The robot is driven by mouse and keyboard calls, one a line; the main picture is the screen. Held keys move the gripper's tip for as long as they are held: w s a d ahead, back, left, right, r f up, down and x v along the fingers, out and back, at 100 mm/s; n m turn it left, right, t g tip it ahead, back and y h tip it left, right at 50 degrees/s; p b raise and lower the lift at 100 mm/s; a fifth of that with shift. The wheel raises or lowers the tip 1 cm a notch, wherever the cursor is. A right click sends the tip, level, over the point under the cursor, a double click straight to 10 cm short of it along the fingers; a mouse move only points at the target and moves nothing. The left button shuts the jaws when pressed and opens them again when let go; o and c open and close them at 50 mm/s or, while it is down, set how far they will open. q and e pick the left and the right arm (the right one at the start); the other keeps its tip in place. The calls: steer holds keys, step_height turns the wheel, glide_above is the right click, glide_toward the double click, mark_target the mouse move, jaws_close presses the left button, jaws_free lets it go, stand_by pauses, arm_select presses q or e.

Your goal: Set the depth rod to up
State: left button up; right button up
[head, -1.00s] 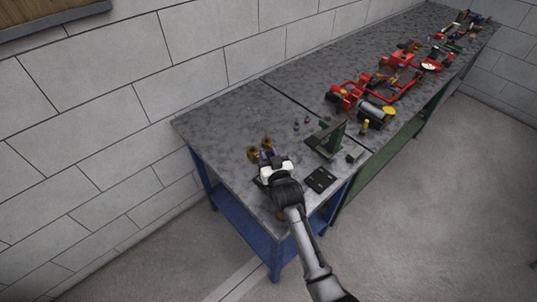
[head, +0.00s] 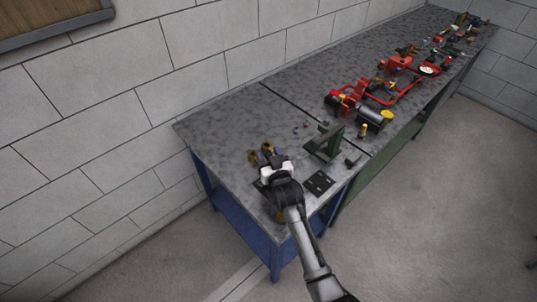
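I cannot make out the depth rod for certain. A dark green upright stand (head: 325,141) is on the near part of the grey bench top, right of my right gripper; any small rod on it is too small to tell. My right gripper (head: 267,159) is over the near end of the bench, apart from the stand. Two brass-coloured pieces (head: 254,158) show at its far end, and I cannot tell whether they touch it. Its fingers are too small and dark to show whether they are open. My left gripper is not in view.
A black plate (head: 319,182) lies right of my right gripper, near the bench edge. Red pump parts (head: 348,97) and a grey cylinder (head: 369,115) are farther along the grey bench (head: 225,125). The bench's back left is clear. A block wall (head: 110,110) runs behind.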

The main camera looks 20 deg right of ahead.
steer(key=shift+s, duration=0.15)
steer(key=s+p, duration=0.1)
steer(key=s, duration=1.2)
steer(key=shift+s+a, duration=0.15)
steer(key=shift+s, duration=0.1)
